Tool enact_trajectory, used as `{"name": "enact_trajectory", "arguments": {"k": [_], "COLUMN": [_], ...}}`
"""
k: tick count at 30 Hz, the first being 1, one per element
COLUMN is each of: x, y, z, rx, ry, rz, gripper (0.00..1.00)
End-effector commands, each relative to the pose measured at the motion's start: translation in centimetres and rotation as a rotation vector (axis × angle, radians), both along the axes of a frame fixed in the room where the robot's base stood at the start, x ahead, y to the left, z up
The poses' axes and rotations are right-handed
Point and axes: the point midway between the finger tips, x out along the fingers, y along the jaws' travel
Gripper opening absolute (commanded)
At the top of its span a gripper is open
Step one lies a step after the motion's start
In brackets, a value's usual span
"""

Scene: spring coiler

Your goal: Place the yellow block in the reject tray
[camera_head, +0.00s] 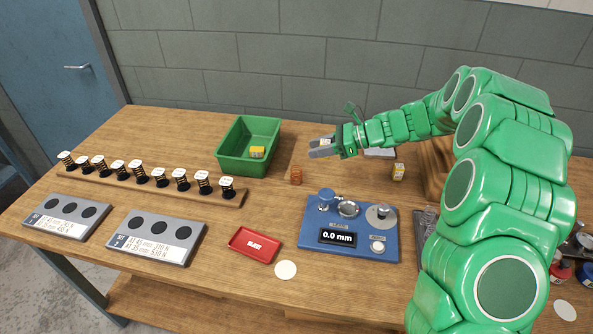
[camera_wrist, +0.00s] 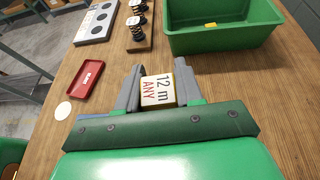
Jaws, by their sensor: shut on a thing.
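My gripper (camera_head: 320,148) is raised above the table, to the right of the green bin. In the wrist view my gripper (camera_wrist: 158,72) is shut on a block (camera_wrist: 158,92) with a white face marked "12 m ANY" and yellowish sides. In the head view this block is mostly hidden by the fingers. The red reject tray (camera_head: 254,245) lies empty on the table at the front; it also shows in the wrist view (camera_wrist: 90,78). Another yellow block (camera_head: 257,152) sits inside the green bin, and one more (camera_head: 398,172) stands right of my gripper.
The green bin (camera_head: 232,166) stands at the back. A rail of springs (camera_head: 150,186) and two grey plates (camera_head: 155,238) lie left. A blue gauge (camera_head: 350,255) reading 0.0 mm stands right of the tray. An orange-brown coil (camera_head: 296,176) and a white disc (camera_head: 285,270) lie nearby.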

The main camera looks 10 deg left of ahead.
Motion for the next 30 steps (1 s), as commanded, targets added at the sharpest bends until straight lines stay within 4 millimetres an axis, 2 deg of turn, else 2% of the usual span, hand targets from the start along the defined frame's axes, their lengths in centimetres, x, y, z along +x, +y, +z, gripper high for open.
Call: {"name": "enact_trajectory", "arguments": {"k": [5, 11, 20, 30], "x": [-2.7, -7.8, -16.6, -27.9], "y": [0.7, 2.0, 4.2, 6.7], "z": [0.1, -0.1, 0.0, 0.3], "rx": [-0.002, -0.003, -0.006, -0.003], "ry": [0.006, 0.016, 0.021, 0.017], "rz": [0.008, 0.036, 0.103, 0.218], "gripper": [0.06, 0.06, 0.06, 0.06]}}
